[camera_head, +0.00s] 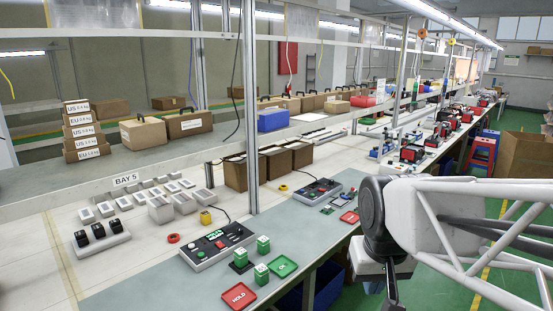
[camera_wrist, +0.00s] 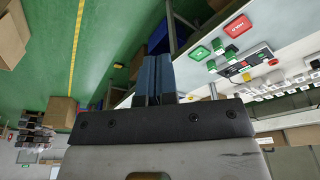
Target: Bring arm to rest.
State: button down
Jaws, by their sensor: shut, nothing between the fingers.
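My arm, white with dark joints, is at the right of the head view. My gripper (camera_head: 392,292) points down at the bottom edge, just off the right side of the workbench (camera_head: 205,285). In the wrist view my gripper's two dark blue-grey fingers (camera_wrist: 156,80) lie side by side, shut, with nothing between them. The fingertips are over open floor and the bench's edge, apart from any object. The lower end of the gripper is partly cut off in the head view.
A red HOLD tray (camera_head: 238,297) and a green OK tray (camera_head: 283,266) lie on the bench near green-topped blocks (camera_head: 263,245). A control box (camera_head: 217,245) stands behind them. Green floor (camera_wrist: 110,60) and cardboard boxes (camera_head: 525,155) are to the right.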

jog(key=s+d+f, duration=0.1)
jog(key=s+f, duration=0.1)
jog(key=s, duration=0.5)
jog(key=shift+s+d+f, duration=0.2)
jog(key=shift+d+f, duration=0.1)
